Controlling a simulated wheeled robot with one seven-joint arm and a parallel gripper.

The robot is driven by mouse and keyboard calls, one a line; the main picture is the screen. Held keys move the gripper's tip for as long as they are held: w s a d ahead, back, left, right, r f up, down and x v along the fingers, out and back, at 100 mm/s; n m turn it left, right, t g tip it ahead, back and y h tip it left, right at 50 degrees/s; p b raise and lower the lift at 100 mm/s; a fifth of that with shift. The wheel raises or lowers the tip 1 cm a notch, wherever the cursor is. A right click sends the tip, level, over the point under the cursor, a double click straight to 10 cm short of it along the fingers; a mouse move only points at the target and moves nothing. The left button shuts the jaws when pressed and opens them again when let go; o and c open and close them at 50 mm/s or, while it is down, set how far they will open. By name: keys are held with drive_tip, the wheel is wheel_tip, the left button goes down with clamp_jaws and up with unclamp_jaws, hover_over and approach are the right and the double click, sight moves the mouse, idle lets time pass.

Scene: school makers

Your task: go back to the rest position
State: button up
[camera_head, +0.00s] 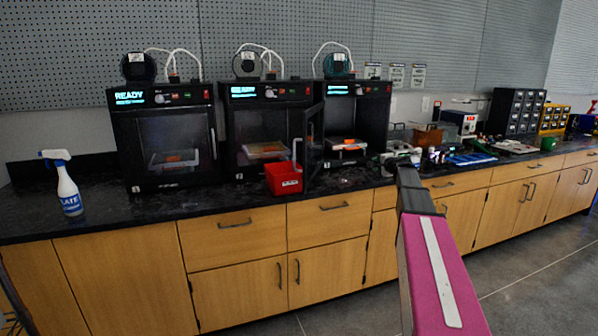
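My arm, with a magenta link, reaches from the lower right toward the counter. My gripper (400,155) is at its far end, small and partly hidden by the arm, over or near the counter in front of the third printer's right side. I cannot tell whether its fingers are open or shut, or whether they hold anything. No separate marker of a rest position shows.
Three black printers stand on the dark counter (105,213): left (165,108), middle (245,115), right (372,100). The right one's door (313,150) stands open. A red bin (284,178) and a spray bottle (68,190) are near the edge. The floor (545,265) is clear.

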drive_tip(key=s+a+f+n+g, duration=0.4)
drive_tip(key=s+a+f, duration=0.3)
drive_tip(key=s+f, duration=0.3)
drive_tip(key=s+a+f+n+g, duration=0.3)
drive_tip(key=s+a+f, duration=0.4)
drive_tip(key=s+f, duration=0.3)
drive_tip(key=s+a+f+n+g+h, duration=0.1)
drive_tip(key=s+f, duration=0.4)
drive_tip(key=s, duration=0.7)
drive_tip(key=s+a+f+n+g+h, duration=0.1)
drive_tip(key=s+f+n+g+h, duration=0.3)
drive_tip(key=s, duration=0.9)
wheel_tip(320, 180, down, 2)
drive_tip(key=shift+a+f+n+g+h, duration=0.25)
drive_tip(key=shift+n+g, duration=0.35)
drive_tip(key=shift+g, duration=0.4)
drive_tip(key=shift+c, duration=0.3)
